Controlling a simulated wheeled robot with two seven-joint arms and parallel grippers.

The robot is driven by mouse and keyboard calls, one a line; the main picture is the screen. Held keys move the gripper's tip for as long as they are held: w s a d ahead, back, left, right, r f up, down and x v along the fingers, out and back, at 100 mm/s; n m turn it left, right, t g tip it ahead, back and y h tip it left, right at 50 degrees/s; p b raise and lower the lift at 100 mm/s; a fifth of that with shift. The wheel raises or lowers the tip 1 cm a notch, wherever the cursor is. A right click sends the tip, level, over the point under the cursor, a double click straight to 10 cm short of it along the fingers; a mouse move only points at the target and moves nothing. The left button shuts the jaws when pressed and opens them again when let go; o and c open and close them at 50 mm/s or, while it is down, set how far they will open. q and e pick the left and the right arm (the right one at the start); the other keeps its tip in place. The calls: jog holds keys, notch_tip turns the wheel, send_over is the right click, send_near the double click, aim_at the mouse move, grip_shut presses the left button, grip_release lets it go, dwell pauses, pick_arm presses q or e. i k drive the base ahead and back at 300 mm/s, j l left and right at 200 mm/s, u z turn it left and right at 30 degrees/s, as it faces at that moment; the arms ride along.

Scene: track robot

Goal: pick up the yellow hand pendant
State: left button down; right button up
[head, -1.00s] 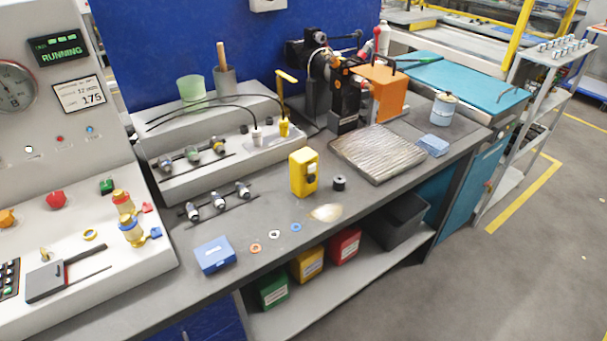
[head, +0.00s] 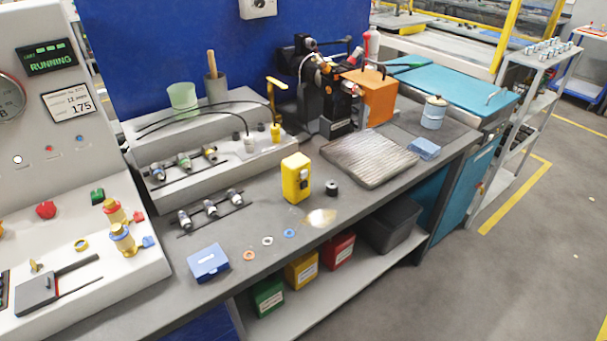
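The yellow hand pendant (head: 296,178) stands upright on the grey workbench (head: 246,226), near the middle of the picture. It has a dark part and a small light patch on its right-hand face. A small black cylinder (head: 332,188) stands just to its right. A shiny spill-like patch (head: 320,217) lies on the bench in front of it. Nothing touches the pendant from above. Neither of my grippers shows in the head view.
A blue box (head: 208,262) and several small rings lie at the front left. A ribbed metal plate (head: 369,157) lies right of the pendant. A fittings rail (head: 210,209) is to its left, a stepped grey block (head: 215,163) behind. Bins stand on the lower shelf (head: 318,292).

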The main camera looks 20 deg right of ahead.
aim_at(291, 166)
jog(key=i+l+u, duration=0.15)
jog(key=l, duration=0.25)
jog(key=i+l+u, duration=0.15)
jog(key=l, duration=0.2)
jog(key=i+l+u, duration=0.1)
jog(key=l, duration=0.35)
jog(key=i+l+u, duration=0.15)
jog(key=l, duration=0.25)
jog(key=k, duration=0.05)
